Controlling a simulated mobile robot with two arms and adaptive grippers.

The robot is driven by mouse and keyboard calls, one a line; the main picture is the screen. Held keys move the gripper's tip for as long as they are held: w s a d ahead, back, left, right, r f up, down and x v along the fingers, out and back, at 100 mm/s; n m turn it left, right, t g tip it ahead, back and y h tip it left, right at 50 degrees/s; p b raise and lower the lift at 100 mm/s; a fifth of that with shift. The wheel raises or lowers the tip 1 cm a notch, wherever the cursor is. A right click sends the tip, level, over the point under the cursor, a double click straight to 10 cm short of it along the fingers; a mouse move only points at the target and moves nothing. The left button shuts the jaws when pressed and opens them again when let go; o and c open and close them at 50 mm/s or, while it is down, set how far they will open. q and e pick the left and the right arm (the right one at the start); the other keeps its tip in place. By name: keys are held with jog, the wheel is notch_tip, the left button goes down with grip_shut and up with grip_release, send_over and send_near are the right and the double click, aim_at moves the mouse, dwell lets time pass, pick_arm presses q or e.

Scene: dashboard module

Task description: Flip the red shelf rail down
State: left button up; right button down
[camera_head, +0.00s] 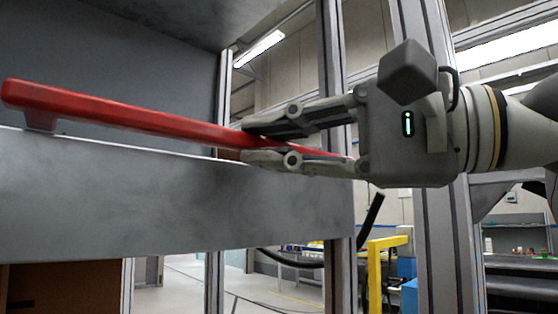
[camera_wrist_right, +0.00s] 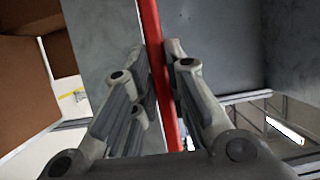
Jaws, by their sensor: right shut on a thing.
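The red shelf rail (camera_head: 130,115) runs along the top front edge of the grey shelf, from the far left to my right gripper. A small bracket (camera_head: 41,122) shows under its left end. My right gripper (camera_head: 245,142) comes in from the right with one finger above the rail and one below, shut on its right part. In the right wrist view the rail (camera_wrist_right: 158,70) passes upright between the two fingers (camera_wrist_right: 160,65). The rail's right end is partly hidden by the fingers. My left gripper is not in view.
The grey shelf front panel (camera_head: 150,205) lies just below the rail, close to the lower finger. A grey back wall (camera_head: 130,60) stands behind. Metal posts (camera_head: 335,60) rise behind my right gripper. A yellow frame (camera_head: 376,270) stands lower right.

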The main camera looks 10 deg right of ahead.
jog(key=shift+a+f, duration=0.1)
jog(key=shift+f, duration=0.05)
jog(key=c, duration=1.4)
grip_release()
jog(key=shift+c, duration=0.2)
jog(key=v, duration=1.2)
jog(key=shift+s, duration=0.1)
